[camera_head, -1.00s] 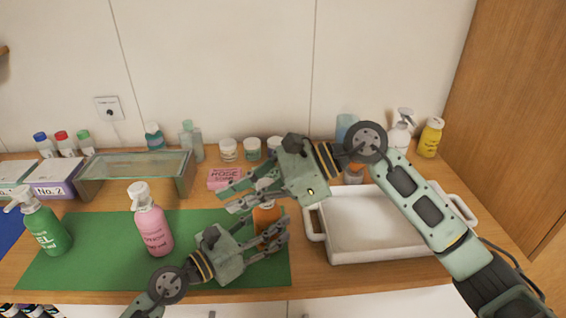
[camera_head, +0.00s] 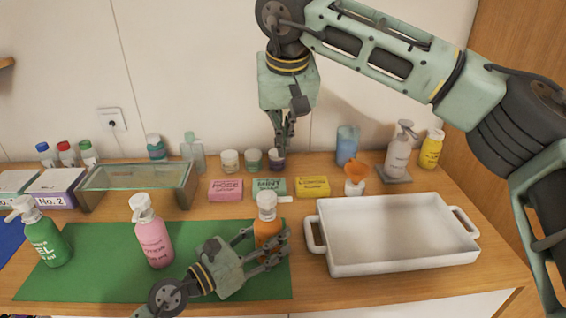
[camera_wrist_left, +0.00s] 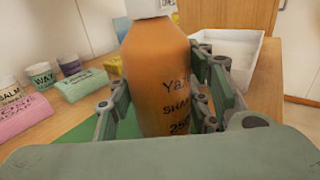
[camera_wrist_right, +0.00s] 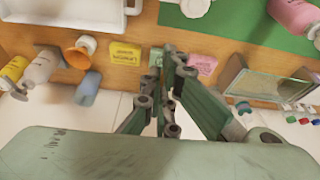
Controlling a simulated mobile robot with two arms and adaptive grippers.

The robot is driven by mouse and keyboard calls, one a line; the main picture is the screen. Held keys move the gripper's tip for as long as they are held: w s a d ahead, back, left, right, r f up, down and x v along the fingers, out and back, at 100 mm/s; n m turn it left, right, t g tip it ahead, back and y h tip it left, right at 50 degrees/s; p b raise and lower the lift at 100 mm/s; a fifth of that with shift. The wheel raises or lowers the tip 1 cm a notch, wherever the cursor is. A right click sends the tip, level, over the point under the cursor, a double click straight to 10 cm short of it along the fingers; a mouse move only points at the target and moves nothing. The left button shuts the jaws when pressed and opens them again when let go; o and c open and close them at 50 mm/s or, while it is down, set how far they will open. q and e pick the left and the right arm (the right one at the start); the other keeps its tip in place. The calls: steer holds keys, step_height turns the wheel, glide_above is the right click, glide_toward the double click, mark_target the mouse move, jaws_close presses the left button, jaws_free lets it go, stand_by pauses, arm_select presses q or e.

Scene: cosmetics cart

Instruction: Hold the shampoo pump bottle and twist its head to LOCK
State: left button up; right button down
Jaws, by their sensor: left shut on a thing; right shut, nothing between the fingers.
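The orange shampoo bottle (camera_head: 266,232) stands upright at the right end of the green mat. Its label shows in the left wrist view (camera_wrist_left: 158,70). My left gripper (camera_head: 264,248) is shut around its body, and its fingers hide part of it. The white pump head (camera_head: 266,205) is uncovered, its spout pointing right in the head view. I cannot read any lock mark on it. My right gripper (camera_head: 283,150) is shut and empty, raised behind the bottle, fingers pointing down in front of several jars. It also shows in the right wrist view (camera_wrist_right: 168,75).
A pink pump bottle (camera_head: 154,236) and a green one (camera_head: 45,237) stand to the left. A white tray (camera_head: 322,262) is to the right. Pink, mint and yellow soaps (camera_head: 313,186) lie behind. A glass shelf (camera_head: 135,181) stands back left.

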mark_target(275, 199)
steer(key=x, duration=1)
steer(key=shift+s+d+r, duration=0.1)
steer(key=shift+s, duration=0.9)
steer(key=shift+s+r, duration=0.1)
steer(key=shift+s, duration=0.95)
steer(key=shift+s+d, duration=0.25)
steer(key=shift+s, duration=0.4)
steer(key=shift+w+a, duration=0.1)
